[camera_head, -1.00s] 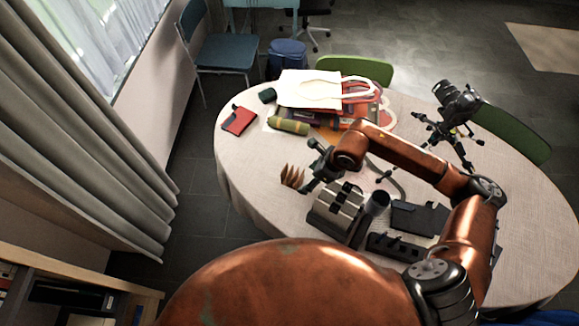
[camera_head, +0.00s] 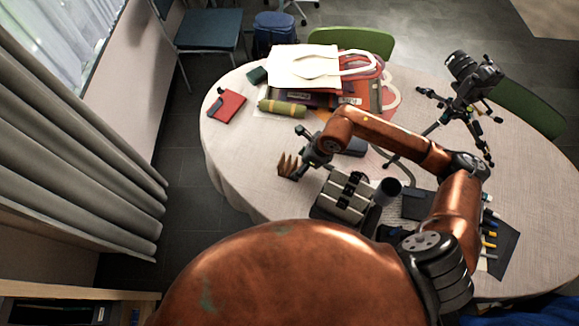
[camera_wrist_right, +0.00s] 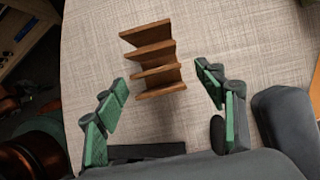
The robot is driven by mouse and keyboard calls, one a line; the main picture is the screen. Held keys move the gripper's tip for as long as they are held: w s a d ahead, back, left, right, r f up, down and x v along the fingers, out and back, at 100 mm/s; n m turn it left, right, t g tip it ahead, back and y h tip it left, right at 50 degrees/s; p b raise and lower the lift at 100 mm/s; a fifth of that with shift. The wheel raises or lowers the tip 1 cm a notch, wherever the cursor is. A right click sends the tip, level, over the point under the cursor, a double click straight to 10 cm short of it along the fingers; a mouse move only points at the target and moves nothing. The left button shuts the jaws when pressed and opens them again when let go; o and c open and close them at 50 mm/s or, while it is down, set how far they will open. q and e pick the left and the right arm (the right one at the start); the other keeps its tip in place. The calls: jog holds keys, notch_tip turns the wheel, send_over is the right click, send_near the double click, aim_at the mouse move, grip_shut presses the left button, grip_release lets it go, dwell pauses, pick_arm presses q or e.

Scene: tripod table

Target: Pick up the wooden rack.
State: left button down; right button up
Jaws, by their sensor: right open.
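The wooden rack (camera_head: 287,166) is small and brown with several parallel slats. It stands on the cloth-covered round table (camera_head: 235,150), toward the table's left front edge. My right gripper (camera_head: 303,157) is just to the right of the rack in the head view and partly covers it. In the right wrist view, the rack (camera_wrist_right: 152,68) lies ahead, between the lines of the two green-padded fingers. The right gripper (camera_wrist_right: 163,84) is open and empty, with a visible gap on both sides of the rack. My left gripper is not in view.
A grey box-like organizer (camera_head: 345,193) and a dark cup (camera_head: 388,190) stand close right of the rack. Behind are a rolled green-yellow item (camera_head: 282,107), a red notebook (camera_head: 226,105) and a white tote bag (camera_head: 300,68). A camera on a tripod (camera_head: 474,78) stands right. Table left of the rack is clear.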

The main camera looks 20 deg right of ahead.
aim_at(295, 169)
jog(key=x, duration=0.5)
jog(key=shift+s+f, duration=0.2)
jog(key=shift+c, duration=0.2)
jog(key=shift+r, duration=0.1)
jog(key=c, duration=1.3)
